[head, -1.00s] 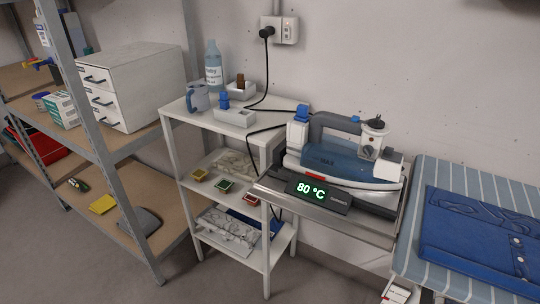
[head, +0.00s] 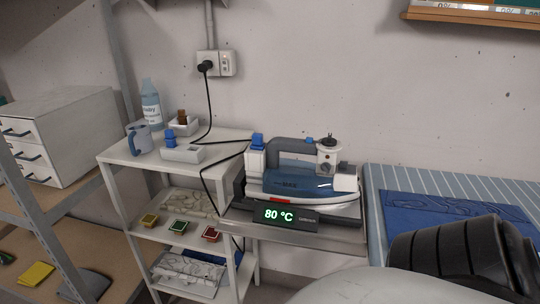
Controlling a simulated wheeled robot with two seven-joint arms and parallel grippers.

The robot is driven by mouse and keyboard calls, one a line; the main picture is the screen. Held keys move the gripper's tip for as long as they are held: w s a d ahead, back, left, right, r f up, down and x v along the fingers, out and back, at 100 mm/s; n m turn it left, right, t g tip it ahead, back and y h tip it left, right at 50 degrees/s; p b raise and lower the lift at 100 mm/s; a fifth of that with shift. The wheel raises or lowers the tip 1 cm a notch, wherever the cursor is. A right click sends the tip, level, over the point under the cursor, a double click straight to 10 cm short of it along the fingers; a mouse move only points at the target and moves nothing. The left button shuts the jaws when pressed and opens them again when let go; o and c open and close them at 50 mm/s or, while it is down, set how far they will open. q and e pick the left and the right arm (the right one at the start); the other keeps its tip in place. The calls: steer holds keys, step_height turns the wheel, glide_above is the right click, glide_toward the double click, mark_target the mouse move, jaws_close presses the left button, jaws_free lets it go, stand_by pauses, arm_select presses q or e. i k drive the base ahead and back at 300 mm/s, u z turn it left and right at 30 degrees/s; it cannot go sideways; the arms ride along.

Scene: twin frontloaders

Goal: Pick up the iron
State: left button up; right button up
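The iron (head: 297,186) is blue and white with a grey handle (head: 290,148). It rests flat on a dark stand (head: 335,217) whose green display reads 80 °C. A dark cable runs from the iron's left side up to the wall socket. Neither gripper's fingers show in the head view. A grey and black part of my arm fills the lower right corner, in front of the ironing board.
A white shelf unit (head: 120,158) on the left holds a mug (head: 140,138), a bottle (head: 151,104) and a white power block (head: 183,153). The striped ironing board (head: 376,205) with a folded blue garment (head: 425,212) is at right. A wooden wall shelf (head: 470,17) hangs top right.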

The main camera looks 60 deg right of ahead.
mark_target(270, 178)
steer(key=i, duration=1.2)
steer(key=z, duration=2.35)
